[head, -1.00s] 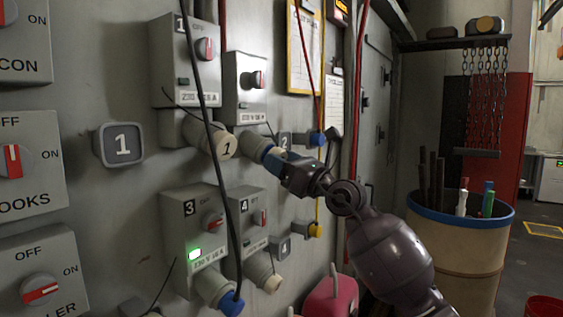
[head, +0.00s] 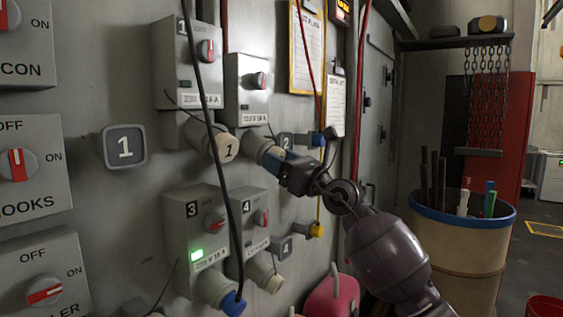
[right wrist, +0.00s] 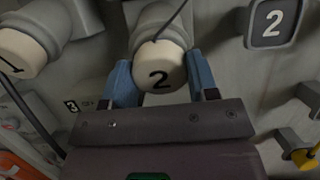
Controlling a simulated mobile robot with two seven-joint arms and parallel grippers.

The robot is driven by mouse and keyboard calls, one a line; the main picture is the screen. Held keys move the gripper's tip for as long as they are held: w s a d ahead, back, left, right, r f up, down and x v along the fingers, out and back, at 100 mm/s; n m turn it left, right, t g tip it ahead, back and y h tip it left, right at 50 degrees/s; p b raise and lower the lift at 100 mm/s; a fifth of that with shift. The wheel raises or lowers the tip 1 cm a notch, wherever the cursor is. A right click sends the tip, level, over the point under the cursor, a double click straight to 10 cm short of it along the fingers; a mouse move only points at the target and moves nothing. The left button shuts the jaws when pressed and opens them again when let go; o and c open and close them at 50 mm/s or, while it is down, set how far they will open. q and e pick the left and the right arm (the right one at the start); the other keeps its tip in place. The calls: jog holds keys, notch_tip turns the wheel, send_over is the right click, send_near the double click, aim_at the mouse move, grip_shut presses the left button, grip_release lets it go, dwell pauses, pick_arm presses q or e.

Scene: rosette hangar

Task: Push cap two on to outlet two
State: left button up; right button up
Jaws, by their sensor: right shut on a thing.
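Cap two (right wrist: 160,74), cream with a black 2, sits at the end of outlet two (right wrist: 158,18) in the right wrist view. The cap looks in line with the outlet; I cannot tell how far on it is. My right gripper (right wrist: 165,82) is shut on the cap, one blue finger on each side. In the head view my right gripper (head: 276,161) reaches from the right to outlet two (head: 252,142), below the upper right switch box, and mostly hides the cap. My left gripper is not in view.
Cap one (head: 228,148) is on the outlet to the left. A black cable (head: 207,95) hangs in front of the boxes. A plate marked 2 (right wrist: 272,20) and a blue plug (head: 328,135) are close to my right gripper. A drum (head: 460,240) stands at right.

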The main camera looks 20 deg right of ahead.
jog(key=o, duration=1.3)
jog(key=shift+w+a, duration=0.1)
jog(key=shift+c, duration=0.2)
